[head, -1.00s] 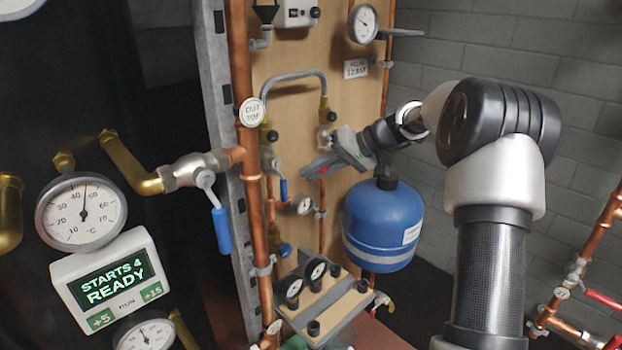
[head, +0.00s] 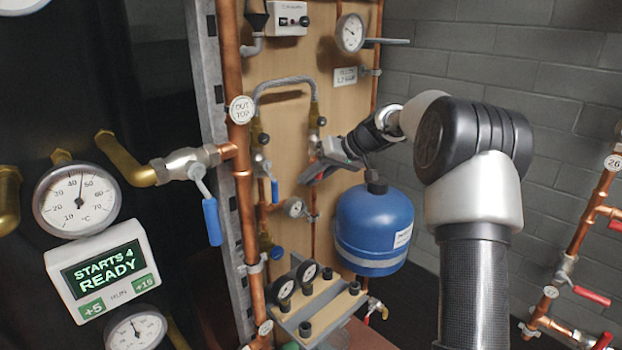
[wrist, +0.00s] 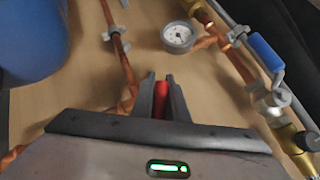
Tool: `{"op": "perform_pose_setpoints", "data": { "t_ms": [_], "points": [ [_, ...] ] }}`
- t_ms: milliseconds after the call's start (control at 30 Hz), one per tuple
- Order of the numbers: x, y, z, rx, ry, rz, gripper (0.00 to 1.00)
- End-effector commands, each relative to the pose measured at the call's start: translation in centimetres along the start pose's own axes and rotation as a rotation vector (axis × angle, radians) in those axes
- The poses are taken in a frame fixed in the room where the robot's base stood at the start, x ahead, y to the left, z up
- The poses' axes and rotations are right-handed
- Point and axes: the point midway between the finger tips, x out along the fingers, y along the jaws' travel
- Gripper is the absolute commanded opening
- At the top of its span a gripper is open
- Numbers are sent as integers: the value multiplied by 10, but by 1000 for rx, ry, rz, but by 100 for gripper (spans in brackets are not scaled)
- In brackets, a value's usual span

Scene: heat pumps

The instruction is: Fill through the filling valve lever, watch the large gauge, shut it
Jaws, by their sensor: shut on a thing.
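In the wrist view, my gripper (wrist: 160,97) is shut on a red lever (wrist: 160,102), which shows between the two dark fingers. In the head view, my gripper (head: 312,174) is at the wooden board, just below the right end of the grey hose (head: 285,82); its fingers mostly hide the lever. The large gauge (head: 350,32) is at the top of the board, above a white fill label (head: 346,76). Its needle is too small to read surely. A small gauge (head: 295,207) sits below my gripper and also shows in the wrist view (wrist: 178,36).
A blue vessel (head: 374,230) hangs close below my wrist. A blue-handled valve (head: 274,190) is left of my gripper, beside a copper pipe (head: 236,150). A display reading STARTS 4 READY (head: 102,271) is at the left. Red-handled valves (head: 590,296) are at the right.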

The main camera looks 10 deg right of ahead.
Motion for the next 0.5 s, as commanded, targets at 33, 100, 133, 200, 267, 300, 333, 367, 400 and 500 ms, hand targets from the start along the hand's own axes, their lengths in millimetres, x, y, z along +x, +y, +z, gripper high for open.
{"op": "perform_pose_setpoints", "data": {
  "t_ms": [33, 100, 133, 200, 267, 300, 333, 367, 400, 500],
  "points": [
    [-1, 1, 0, -1, 0, 2, 0],
    [-1, 1, 0, -1, 0, 2, 17],
    [-1, 1, 0, -1, 0, 2, 22],
    [-1, 1, 0, -1, 0, 1, 32],
    [-1, 0, 0, 0, 0, 1, 32],
    [-1, 0, 0, 0, 0, 1, 32],
    [0, 0, 0, 0, 0, 1, 32],
    [0, 0, 0, 0, 0, 0, 32],
    [0, 0, 0, 0, 0, 0, 32],
    [-2, 0, 0, 0, 0, 0, 32]
  ]
}}
